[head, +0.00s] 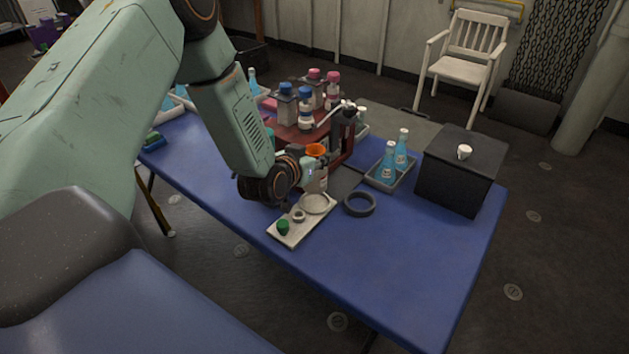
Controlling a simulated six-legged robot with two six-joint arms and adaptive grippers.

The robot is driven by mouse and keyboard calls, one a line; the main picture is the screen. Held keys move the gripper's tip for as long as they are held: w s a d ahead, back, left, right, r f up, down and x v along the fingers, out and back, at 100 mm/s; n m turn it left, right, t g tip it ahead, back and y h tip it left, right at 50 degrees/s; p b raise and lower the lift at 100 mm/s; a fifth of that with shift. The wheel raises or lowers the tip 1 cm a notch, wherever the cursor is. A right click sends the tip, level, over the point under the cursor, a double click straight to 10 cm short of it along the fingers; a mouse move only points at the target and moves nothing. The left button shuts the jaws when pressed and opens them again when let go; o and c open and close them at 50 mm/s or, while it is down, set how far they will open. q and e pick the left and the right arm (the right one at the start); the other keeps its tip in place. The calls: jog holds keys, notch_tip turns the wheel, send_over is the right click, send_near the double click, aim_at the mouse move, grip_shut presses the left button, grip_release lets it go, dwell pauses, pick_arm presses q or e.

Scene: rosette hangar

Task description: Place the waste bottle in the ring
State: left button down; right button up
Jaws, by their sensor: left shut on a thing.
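The waste bottle (322,184) has a pale body and a wide orange top. It stands upright at my left gripper (311,173), which is shut on it, behind the white tray. My arm and wrist hide its left side, and I cannot tell whether its base touches anything. The dark grey ring (360,204) lies flat on the blue table, to the right of the bottle and a little nearer, apart from it. The ring is empty. My right gripper is not in view.
The white tray (290,236) holds a green cap and small round items. A red-brown rack (345,146) with several capped bottles stands behind. A grey tray (384,186) with blue bottles and a black box (455,178) are at right. The table (390,270) in front is clear.

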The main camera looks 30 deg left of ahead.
aim_at(315, 176)
pick_arm(q)
notch_tip(315, 176, down, 2)
jog(key=shift+f, duration=0.2)
notch_tip(315, 176, down, 3)
jog(key=shift+b, duration=0.6)
jog(key=shift+f, duration=0.15)
jog(key=shift+f, duration=0.15)
jog(key=c, duration=1.2)
grip_release()
